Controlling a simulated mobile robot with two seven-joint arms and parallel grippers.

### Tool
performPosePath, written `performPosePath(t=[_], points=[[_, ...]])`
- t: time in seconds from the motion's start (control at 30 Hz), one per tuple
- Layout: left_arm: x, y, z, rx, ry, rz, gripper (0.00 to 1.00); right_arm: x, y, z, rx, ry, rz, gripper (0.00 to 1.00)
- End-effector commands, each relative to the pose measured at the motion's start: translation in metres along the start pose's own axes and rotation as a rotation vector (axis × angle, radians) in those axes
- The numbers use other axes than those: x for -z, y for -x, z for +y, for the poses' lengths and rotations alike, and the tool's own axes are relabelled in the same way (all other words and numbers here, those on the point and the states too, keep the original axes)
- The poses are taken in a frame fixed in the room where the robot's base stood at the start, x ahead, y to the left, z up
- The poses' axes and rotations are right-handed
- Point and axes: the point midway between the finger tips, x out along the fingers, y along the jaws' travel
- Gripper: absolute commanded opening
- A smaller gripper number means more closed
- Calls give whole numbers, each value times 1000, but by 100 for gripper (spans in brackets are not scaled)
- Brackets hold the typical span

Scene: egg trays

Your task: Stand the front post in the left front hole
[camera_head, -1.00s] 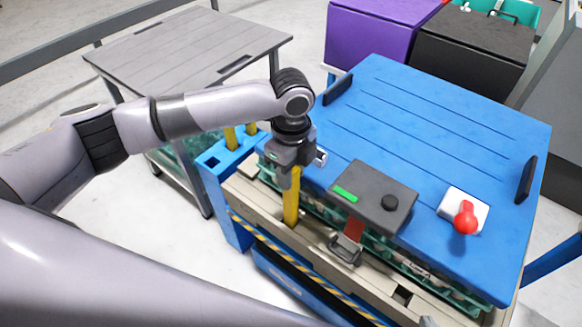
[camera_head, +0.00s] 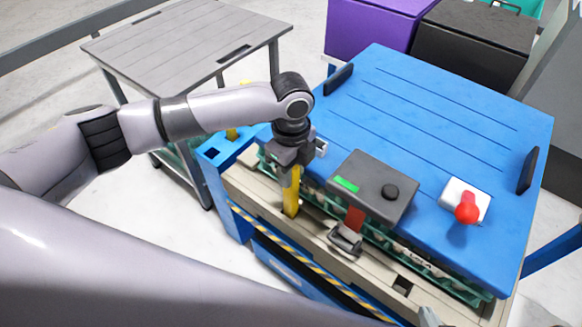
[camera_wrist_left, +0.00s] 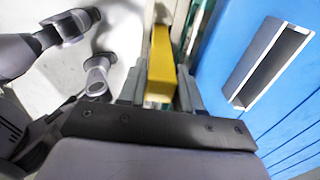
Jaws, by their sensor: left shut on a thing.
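My left gripper (camera_head: 289,168) is shut on the yellow front post (camera_head: 291,197) near its upper end. The post is about upright, and its lower end meets the beige front ledge (camera_head: 330,240) of the blue-lidded cart. The left front hole is hidden around the post's foot; I cannot tell how deep the post sits. In the left wrist view the post (camera_wrist_left: 160,65) runs between the fingers (camera_wrist_left: 160,92). A small grey piece at the bottom edge of the head view looks like the tip of my right gripper (camera_head: 428,317); its jaws cannot be made out.
A square hole (camera_head: 402,284) lies open in the ledge further right. A metal latch (camera_head: 346,238) stands between it and the post. A blue holder (camera_head: 212,153) with another yellow post (camera_head: 232,133) is at left. A dark box (camera_head: 372,188) and red knob (camera_head: 467,208) sit on the lid.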

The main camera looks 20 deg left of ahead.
Motion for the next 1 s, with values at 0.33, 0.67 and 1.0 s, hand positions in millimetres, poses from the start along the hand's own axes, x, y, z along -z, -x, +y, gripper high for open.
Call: performPosePath(t=[0.33,0.67,1.0], points=[[0,0,0,1,0,0,64,1,0,0,0,0,2,0],[0,13,-1,3,-1,0,64,2,1,0,-1,1,3,0],[0,64,0,2,-1,0,64,0,2,1,-3,4,-4,0]])
